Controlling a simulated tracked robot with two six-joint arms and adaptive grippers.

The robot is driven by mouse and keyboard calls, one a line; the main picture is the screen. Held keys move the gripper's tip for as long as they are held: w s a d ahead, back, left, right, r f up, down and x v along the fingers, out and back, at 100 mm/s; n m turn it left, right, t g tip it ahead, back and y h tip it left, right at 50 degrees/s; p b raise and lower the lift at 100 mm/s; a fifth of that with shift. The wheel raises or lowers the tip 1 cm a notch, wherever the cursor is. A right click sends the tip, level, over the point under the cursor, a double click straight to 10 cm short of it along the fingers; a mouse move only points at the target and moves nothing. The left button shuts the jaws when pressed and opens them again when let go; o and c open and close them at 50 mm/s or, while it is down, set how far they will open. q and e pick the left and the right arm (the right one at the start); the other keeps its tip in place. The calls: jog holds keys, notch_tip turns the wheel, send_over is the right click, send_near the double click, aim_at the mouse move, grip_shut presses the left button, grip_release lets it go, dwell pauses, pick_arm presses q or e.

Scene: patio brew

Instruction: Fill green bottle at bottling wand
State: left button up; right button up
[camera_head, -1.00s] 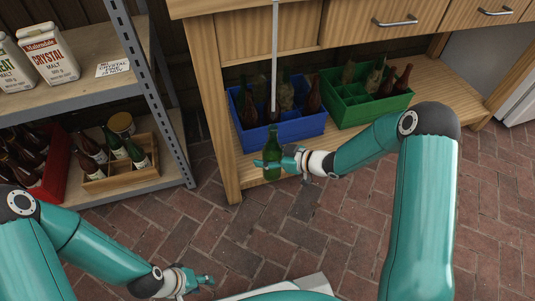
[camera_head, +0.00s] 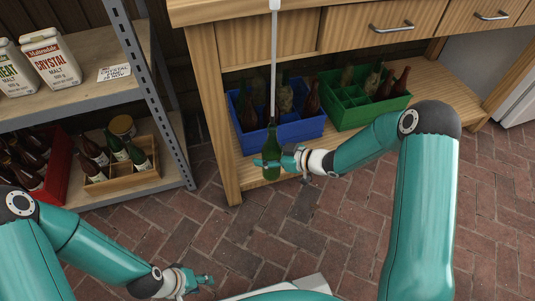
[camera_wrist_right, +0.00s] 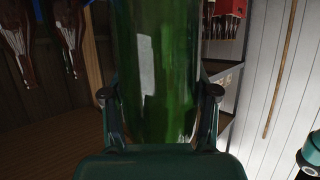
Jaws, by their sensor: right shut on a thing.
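The green bottle (camera_head: 271,168) is upright in front of the blue crate, below the bottling wand (camera_head: 274,75), a thin pale vertical tube. The wand's lower end meets the bottle's neck in the head view; how far it is inside I cannot tell. My right gripper (camera_head: 268,163) is shut on the bottle's body. In the right wrist view the bottle (camera_wrist_right: 155,60) stands between both fingers, with a pale patch on its glass; its mouth is out of frame. No liquid level can be made out. My left gripper (camera_head: 203,281) is low at the left, apart from everything; its finger opening is unclear.
A blue crate (camera_head: 304,132) and a green crate (camera_head: 352,119) with bottles stand on the bench's lower shelf. At left, a metal rack holds malt bags (camera_head: 52,58), a card (camera_head: 114,73) and a wooden crate (camera_head: 120,176) of bottles. The brick floor (camera_head: 270,235) in front is clear.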

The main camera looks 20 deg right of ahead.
aim_at(266, 146)
jog(key=shift+r+p, duration=1.5)
jog(key=shift+r, duration=0.5)
notch_tip(266, 146, up, 18)
jog(key=p, duration=1.4)
jog(key=shift+p, duration=0.35)
jog(key=shift+w+r+p, duration=0.1)
jog(key=shift+r+p, duration=0.55)
jog(key=shift+r, duration=0.05)
dwell(2.8)
